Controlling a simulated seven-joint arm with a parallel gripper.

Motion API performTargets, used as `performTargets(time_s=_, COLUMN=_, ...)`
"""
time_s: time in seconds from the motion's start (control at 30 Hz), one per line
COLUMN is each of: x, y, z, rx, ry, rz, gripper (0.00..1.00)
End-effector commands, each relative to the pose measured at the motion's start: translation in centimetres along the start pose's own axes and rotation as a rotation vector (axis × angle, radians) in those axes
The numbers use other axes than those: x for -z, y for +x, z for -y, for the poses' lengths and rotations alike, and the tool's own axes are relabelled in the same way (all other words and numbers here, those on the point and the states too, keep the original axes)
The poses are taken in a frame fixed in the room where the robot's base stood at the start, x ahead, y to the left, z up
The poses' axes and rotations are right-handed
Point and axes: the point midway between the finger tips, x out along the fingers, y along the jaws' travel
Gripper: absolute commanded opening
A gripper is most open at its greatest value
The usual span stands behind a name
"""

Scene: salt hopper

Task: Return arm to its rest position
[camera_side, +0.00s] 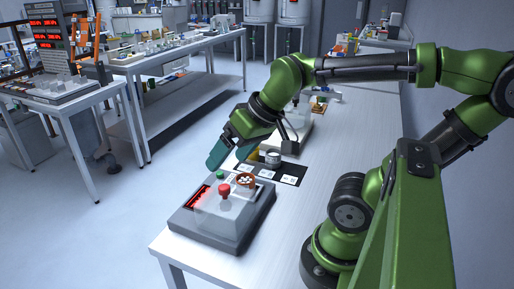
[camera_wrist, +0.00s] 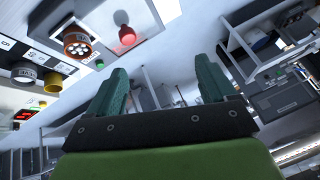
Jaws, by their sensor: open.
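My gripper (camera_side: 222,149) hangs over the far left edge of the white table in the side view, behind the grey device. In the wrist view my gripper (camera_wrist: 165,88) shows two teal fingers spread apart with nothing between them. The arm is bent, with the forearm reaching left above the table. The grey device (camera_side: 250,222) has a clear cover, a red button (camera_side: 224,190), a green button, a red display and an orange-rimmed cup (camera_side: 245,180) holding white pieces. The cup also shows in the wrist view (camera_wrist: 78,42), at upper left.
A black card strip (camera_side: 268,173) with white labels lies behind the device, and a small metal cup (camera_side: 273,157) stands by it. Another device (camera_side: 293,132) stands farther back, close to my wrist. Lab benches (camera_side: 165,58) stand at left, across open floor.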

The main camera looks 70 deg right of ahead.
Motion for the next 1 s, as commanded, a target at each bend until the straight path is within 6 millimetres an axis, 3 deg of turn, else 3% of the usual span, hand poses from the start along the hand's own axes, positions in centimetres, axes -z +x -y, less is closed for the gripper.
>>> performTargets(time_s=0.2, x=-1.18, y=-0.67, z=1.33, rx=0.059, ry=0.076, rz=-0.056, gripper=0.84)
performTargets(time_s=1.0, x=-1.11, y=-0.67, z=1.29, rx=0.057, ry=0.076, rz=-0.055, gripper=0.84)
